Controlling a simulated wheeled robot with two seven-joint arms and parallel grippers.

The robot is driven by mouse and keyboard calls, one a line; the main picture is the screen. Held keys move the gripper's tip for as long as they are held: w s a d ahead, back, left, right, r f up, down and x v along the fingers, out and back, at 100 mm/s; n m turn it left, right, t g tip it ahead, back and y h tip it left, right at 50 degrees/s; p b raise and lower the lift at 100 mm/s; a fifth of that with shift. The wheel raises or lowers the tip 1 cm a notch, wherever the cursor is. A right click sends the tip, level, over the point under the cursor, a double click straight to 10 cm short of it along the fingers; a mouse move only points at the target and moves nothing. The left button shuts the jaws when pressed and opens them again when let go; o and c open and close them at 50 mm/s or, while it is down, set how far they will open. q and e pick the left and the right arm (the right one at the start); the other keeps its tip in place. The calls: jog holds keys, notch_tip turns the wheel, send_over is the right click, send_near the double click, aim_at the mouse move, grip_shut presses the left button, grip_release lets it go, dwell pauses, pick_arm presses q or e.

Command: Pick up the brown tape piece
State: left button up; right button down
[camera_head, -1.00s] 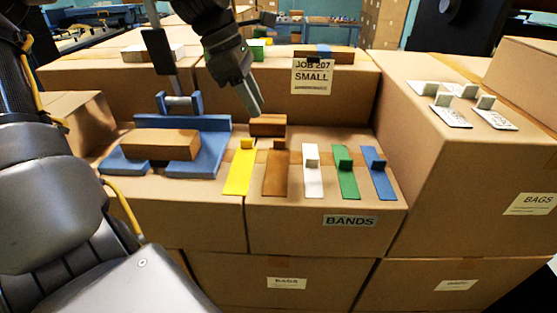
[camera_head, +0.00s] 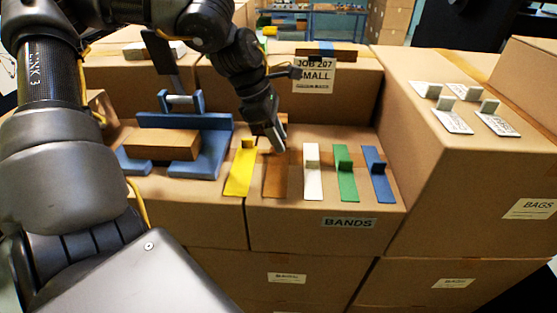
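The brown tape piece (camera_head: 275,181) lies flat on the cardboard box labelled BANDS, between the yellow and white pieces. My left gripper (camera_head: 274,147) points down at its far end, with the fingertips over or beside the raised tab there. The gripper hides the tab and most of a brown block behind it. I cannot tell whether the fingers touch the tab, or whether they are open or shut. My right gripper is not in view.
Yellow (camera_head: 240,173), white (camera_head: 311,176), green (camera_head: 346,177) and blue (camera_head: 379,178) pieces with raised tabs lie alongside. A blue stand (camera_head: 213,150) holding a brown block (camera_head: 163,145) is at left. White tabbed cards (camera_head: 451,119) lie on the right box.

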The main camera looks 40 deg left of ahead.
pick_arm(q)
jog(key=shift+s, duration=0.1)
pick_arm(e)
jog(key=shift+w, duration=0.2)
pick_arm(q)
grip_shut()
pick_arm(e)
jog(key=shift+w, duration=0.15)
pick_arm(q)
jog(key=shift+r, duration=0.1)
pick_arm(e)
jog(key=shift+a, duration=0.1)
